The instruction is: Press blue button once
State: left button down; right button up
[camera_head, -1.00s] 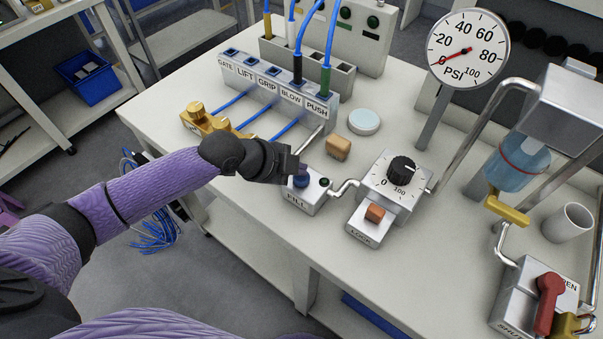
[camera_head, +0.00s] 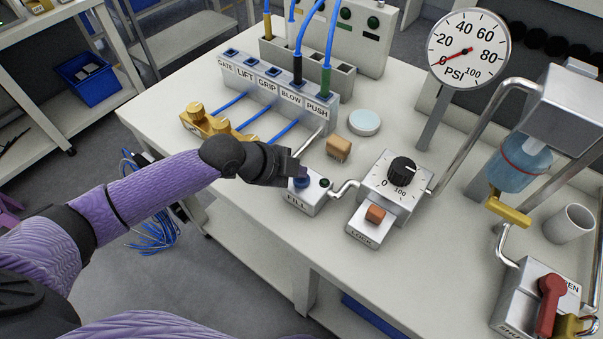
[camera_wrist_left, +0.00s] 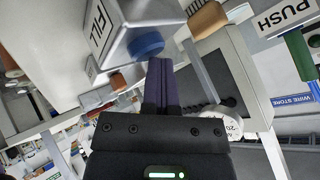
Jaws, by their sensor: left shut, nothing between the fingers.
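The blue button (camera_head: 301,181) sits on top of the small grey FILL box (camera_head: 308,199) near the table's front edge. It also shows in the left wrist view (camera_wrist_left: 147,44), just beyond the fingertips. My left gripper (camera_head: 296,172) is shut and empty, its tips right at the button's upper left side in the head view. In the left wrist view the shut fingers (camera_wrist_left: 161,64) end close beside the button; I cannot tell whether they touch it. My right gripper is not in view.
A small dark green light (camera_head: 325,183) sits beside the button. A dial box (camera_head: 397,185) and a LOCK box (camera_head: 371,229) stand to the right. A tan block (camera_head: 338,148) lies behind. A labelled socket block (camera_head: 275,90) with blue cables and a pressure gauge (camera_head: 468,48) stand further back.

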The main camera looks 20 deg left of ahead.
pick_arm(q)
jog(key=shift+r+p, duration=0.7)
jog(key=shift+r, duration=0.15)
notch_tip(320, 180, up, 5)
jog(key=p, duration=0.4)
jog(key=shift+r+p, duration=0.1)
jog(key=shift+p, duration=0.3)
